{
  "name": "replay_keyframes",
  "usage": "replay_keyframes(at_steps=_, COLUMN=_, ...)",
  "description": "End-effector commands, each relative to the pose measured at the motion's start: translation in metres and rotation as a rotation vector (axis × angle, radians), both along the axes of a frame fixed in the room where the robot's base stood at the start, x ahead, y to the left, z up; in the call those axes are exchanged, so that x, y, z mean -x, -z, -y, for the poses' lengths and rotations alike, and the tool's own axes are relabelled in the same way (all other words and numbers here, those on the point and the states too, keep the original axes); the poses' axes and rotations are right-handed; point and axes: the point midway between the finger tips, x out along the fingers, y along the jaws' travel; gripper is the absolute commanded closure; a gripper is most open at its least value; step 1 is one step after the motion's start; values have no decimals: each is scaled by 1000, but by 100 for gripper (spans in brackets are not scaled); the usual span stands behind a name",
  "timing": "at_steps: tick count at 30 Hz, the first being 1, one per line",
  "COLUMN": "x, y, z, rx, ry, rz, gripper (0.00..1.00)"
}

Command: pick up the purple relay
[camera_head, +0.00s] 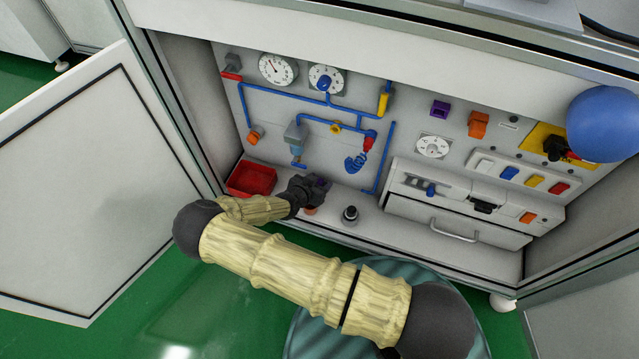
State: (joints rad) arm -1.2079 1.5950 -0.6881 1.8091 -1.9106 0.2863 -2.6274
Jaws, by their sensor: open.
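A purple block (440,108) sits on the upright back panel, right of the gauges. A second, small dark purple piece (322,184) shows right at the fingers of my gripper (316,190), low over the cabinet's floor ledge. I cannot tell which purple piece is the relay. My gripper is open, with its fingers pointing right. The small purple piece lies at or between the fingers, partly hidden by them; I cannot tell whether they touch it.
A red bin (252,178) stands left of my gripper. A reddish-brown object (310,210) is just below it, and a black knob-like object (350,214) stands to the right. A drawer unit (455,235) fills the right side. The open door (95,185) is at left.

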Motion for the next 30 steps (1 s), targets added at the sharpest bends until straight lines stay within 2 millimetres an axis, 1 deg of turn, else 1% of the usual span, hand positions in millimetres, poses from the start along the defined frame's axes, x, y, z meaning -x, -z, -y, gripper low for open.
replay_keyframes(at_steps=9, x=0, y=0, z=0, rx=0, ry=1, rz=0, gripper=50)
replay_keyframes(at_steps=11, x=0, y=0, z=0, rx=0, ry=1, rz=0, gripper=62)
replay_keyframes(at_steps=13, x=0, y=0, z=0, rx=0, ry=1, rz=0, gripper=76)
replay_keyframes(at_steps=15, x=0, y=0, z=0, rx=0, ry=1, rz=0, gripper=81)
replay_keyframes(at_steps=25, x=1, y=-3, z=-3, rx=1, ry=0, rz=1, gripper=82)
replay_keyframes(at_steps=30, x=4, y=-16, z=-17, rx=-1, ry=-5, rz=3, gripper=82)
